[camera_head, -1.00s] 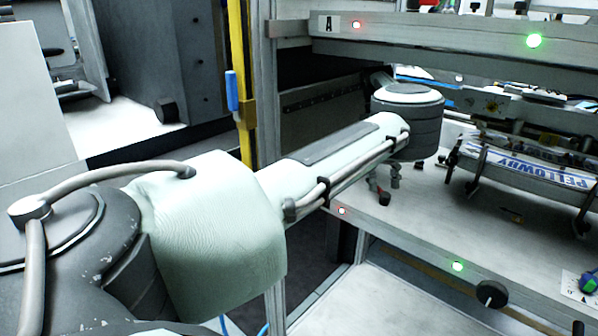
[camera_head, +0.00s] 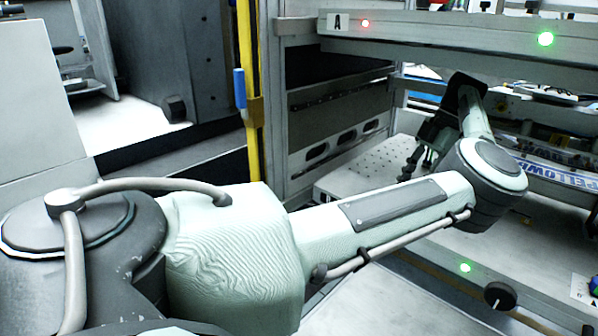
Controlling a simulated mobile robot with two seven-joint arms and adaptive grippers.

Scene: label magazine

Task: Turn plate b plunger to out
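The lower plate's front edge (camera_head: 430,249) has a lit green lamp (camera_head: 465,268). A round black knob (camera_head: 500,296), which looks like the plunger, sticks out of that edge to the right of the lamp. My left arm reaches in from the left across the lower plate. Its forearm hides part of the plate's front edge. My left gripper (camera_head: 412,163) is small and dark over the back of the lower plate, away from the knob; its finger opening is too small to read. My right gripper is not in view.
The upper plate (camera_head: 430,37) carries label A (camera_head: 337,22), a red lamp (camera_head: 365,23) and a green lamp. A roller assembly with a blue-lettered strip (camera_head: 560,175) stands at the right of the lower plate. A yellow post (camera_head: 247,60) and a metal frame post stand left.

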